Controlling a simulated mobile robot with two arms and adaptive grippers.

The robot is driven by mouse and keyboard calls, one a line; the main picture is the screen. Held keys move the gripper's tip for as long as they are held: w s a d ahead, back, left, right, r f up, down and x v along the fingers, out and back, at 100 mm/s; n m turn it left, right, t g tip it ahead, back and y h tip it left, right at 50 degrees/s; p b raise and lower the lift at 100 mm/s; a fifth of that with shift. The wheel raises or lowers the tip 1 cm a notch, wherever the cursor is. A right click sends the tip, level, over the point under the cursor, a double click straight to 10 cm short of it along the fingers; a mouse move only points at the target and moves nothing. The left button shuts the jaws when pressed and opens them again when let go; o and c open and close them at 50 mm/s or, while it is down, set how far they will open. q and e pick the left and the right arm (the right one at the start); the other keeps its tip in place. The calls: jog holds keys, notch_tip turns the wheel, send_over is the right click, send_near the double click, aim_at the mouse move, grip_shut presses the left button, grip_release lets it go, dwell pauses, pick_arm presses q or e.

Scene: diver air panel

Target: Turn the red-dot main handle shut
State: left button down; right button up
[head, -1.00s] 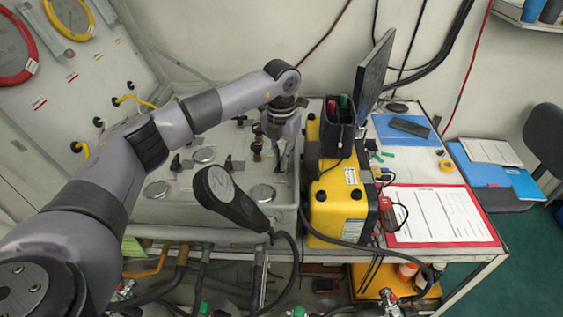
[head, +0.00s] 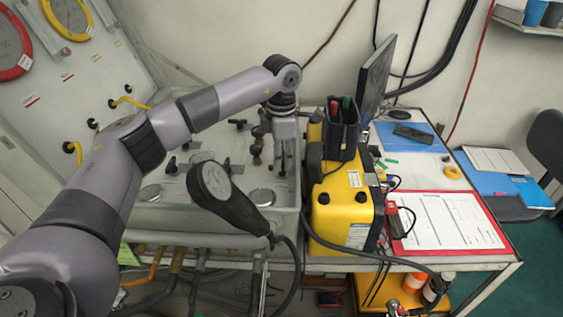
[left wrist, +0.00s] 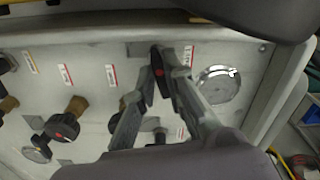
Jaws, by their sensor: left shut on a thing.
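A black handle with a red dot (left wrist: 158,71) stands on the pale panel (left wrist: 90,90) in the left wrist view, between the tips of my left gripper (left wrist: 157,82). The gripper is shut on this handle. In the head view my left gripper (head: 287,168) reaches down to the right part of the panel, and its fingers and wrist hide the handle there. Another black knob with a red dot (left wrist: 66,126) sits to the left in the left wrist view. My right gripper is not in view.
A round gauge (left wrist: 217,84) lies right of the held handle. A black paddle-shaped device (head: 225,193) with a cable stands in front of the panel. A yellow case (head: 343,212) stands close on the right, with a red-edged clipboard (head: 447,222) beyond it.

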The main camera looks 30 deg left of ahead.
pick_arm(q)
jog(key=shift+w+r+m+b, duration=0.1)
jog(key=shift+m+b, duration=0.2)
jog(key=shift+m, duration=0.9)
jog(key=c, duration=1.9)
grip_release()
notch_tip(320, 180, up, 12)
